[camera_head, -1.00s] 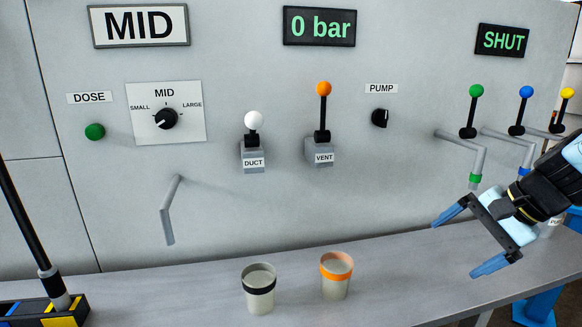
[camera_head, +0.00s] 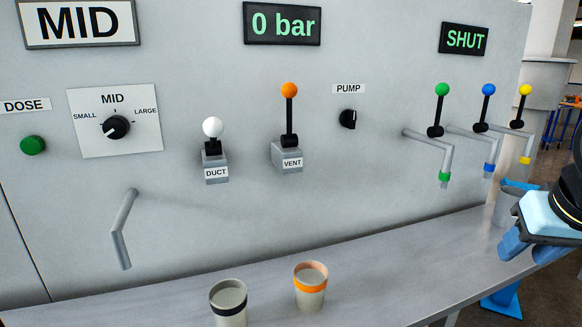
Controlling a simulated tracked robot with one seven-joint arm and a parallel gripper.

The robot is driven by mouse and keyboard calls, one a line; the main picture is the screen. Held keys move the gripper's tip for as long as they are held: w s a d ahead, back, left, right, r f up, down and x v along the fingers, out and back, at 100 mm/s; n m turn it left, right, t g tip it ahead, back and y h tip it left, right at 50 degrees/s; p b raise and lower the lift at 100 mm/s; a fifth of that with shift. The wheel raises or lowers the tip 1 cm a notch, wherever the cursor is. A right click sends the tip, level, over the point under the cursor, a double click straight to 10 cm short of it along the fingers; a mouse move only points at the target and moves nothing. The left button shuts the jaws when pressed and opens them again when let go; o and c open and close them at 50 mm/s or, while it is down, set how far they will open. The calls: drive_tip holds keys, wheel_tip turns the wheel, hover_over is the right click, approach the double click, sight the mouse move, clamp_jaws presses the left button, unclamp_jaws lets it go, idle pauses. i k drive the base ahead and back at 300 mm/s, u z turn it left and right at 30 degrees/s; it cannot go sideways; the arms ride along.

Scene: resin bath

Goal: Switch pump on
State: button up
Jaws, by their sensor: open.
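The pump knob (camera_head: 348,119) is a small black rotary knob on the grey panel, right under the white PUMP label (camera_head: 348,89). Nothing touches it. The pressure display (camera_head: 283,23) above reads 0 bar in green. My gripper (camera_head: 530,246) is at the right edge, above the bench's right end, well right of and below the knob. Its blue fingers are open, seen end-on and partly cut off by the frame. I see nothing between them.
The vent lever (camera_head: 290,115) and duct lever (camera_head: 212,135) stand left of the knob. Green (camera_head: 440,110), blue and yellow levers with spouts jut out to its right. A black-banded cup (camera_head: 229,303) and an orange-banded cup (camera_head: 310,287) stand on the bench (camera_head: 400,258).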

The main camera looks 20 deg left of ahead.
sight(348, 118)
drive_tip(key=z, duration=0.35)
drive_tip(key=k, duration=2)
drive_tip(key=u, duration=1)
drive_tip(key=i, duration=1.05)
